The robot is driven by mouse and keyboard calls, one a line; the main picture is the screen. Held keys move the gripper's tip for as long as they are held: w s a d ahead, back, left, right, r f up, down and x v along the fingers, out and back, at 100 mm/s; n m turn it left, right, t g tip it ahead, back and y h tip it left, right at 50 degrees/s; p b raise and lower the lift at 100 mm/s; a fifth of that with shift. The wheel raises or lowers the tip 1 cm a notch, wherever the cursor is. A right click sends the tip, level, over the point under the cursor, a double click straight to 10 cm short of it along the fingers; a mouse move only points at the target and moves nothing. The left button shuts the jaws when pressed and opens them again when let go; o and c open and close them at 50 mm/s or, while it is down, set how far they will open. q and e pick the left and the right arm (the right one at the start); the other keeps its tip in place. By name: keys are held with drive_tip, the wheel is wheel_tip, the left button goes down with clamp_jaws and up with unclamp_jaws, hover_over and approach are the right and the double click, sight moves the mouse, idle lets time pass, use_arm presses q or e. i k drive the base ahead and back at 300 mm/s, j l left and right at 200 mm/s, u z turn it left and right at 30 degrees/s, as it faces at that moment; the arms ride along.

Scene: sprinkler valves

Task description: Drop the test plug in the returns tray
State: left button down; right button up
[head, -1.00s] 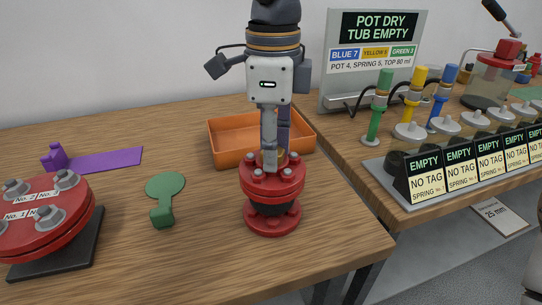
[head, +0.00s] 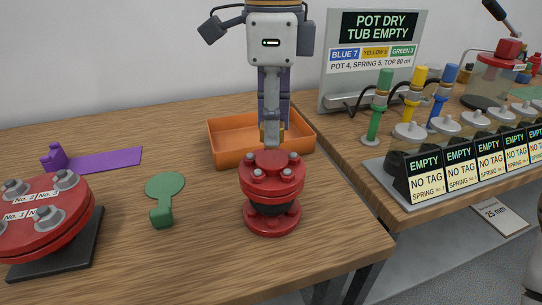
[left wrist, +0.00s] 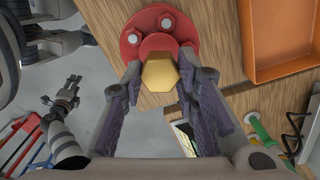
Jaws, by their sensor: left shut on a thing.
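My left gripper (head: 271,138) is shut on the test plug, a brass hexagonal piece (left wrist: 159,72) that shows between its fingertips in the left wrist view. In the head view the gripper holds it just above the red flanged valve (head: 272,190), and the fingers mostly hide it. The orange returns tray (head: 225,152) lies behind the valve, partly hidden by my gripper and the valve. Its inside looks empty where visible. The tray is at the upper right of the left wrist view (left wrist: 247,50). My right gripper (left wrist: 60,92) shows small in the left wrist view, its opening unclear.
A green tag-shaped piece (head: 165,187), a purple piece (head: 105,160) and a red plate with bolts (head: 45,215) are to the left. On the right table stand a row of EMPTY labels (head: 460,165), coloured posts (head: 380,105) and a sign (head: 375,55). Bare wood surrounds the valve.

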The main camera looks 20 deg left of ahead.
sight(259, 141)
drive_tip(key=k, duration=1)
